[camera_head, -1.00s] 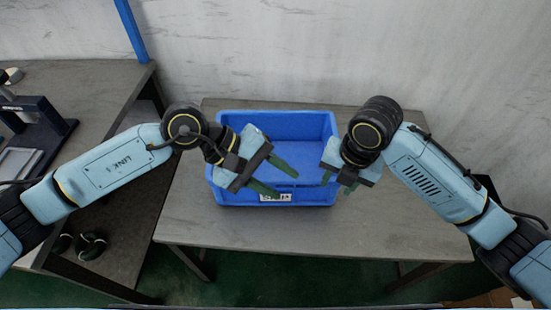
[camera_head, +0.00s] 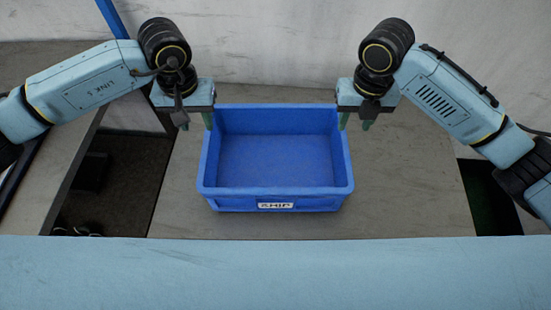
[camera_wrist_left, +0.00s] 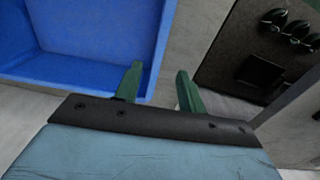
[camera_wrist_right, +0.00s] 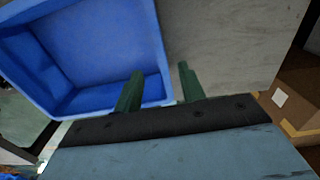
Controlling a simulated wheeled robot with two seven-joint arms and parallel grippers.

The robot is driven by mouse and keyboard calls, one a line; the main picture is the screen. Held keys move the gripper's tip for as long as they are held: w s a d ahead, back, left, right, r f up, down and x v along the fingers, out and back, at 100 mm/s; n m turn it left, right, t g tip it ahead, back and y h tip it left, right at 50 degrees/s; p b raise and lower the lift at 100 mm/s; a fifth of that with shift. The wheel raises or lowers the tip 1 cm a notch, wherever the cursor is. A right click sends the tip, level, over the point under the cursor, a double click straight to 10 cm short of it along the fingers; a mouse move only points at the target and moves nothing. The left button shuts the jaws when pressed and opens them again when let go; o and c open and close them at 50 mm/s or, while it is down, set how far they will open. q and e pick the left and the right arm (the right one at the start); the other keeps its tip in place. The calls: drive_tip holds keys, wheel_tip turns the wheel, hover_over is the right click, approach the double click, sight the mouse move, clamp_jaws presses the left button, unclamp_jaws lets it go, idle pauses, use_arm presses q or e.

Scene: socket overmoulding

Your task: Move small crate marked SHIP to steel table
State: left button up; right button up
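The blue crate with a white SHIP label (camera_head: 275,206) stands upright and empty on a grey table (camera_head: 400,205), label side toward me. My left gripper (camera_head: 195,121) is open at the crate's left wall near the far corner, fingers pointing down. In the left wrist view its fingers (camera_wrist_left: 159,80) lie either side of the crate wall's edge. My right gripper (camera_head: 355,122) is open at the right wall near the far corner. In the right wrist view its fingers (camera_wrist_right: 160,80) also lie either side of the wall's edge. I cannot tell whether any finger touches the crate.
Another grey work surface (camera_head: 50,150) is at the left, with a dark gap beside it. A pale wall (camera_head: 275,60) is close behind the table. Several dark round items (camera_wrist_left: 290,25) show in the left wrist view, and a cardboard box (camera_wrist_right: 295,95) in the right. The tabletop around the crate is clear.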

sight(209, 151)
use_arm(q)
wheel_tip(209, 151, down, 13)
drive_tip(key=shift+f, duration=0.1)
use_arm(e)
wheel_tip(209, 151, down, 13)
drive_tip(key=shift+f, duration=0.1)
use_arm(q)
clamp_jaws()
use_arm(e)
clamp_jaws()
use_arm(q)
drive_tip(key=shift+w, duration=0.1)
use_arm(e)
drive_tip(key=shift+w, duration=0.1)
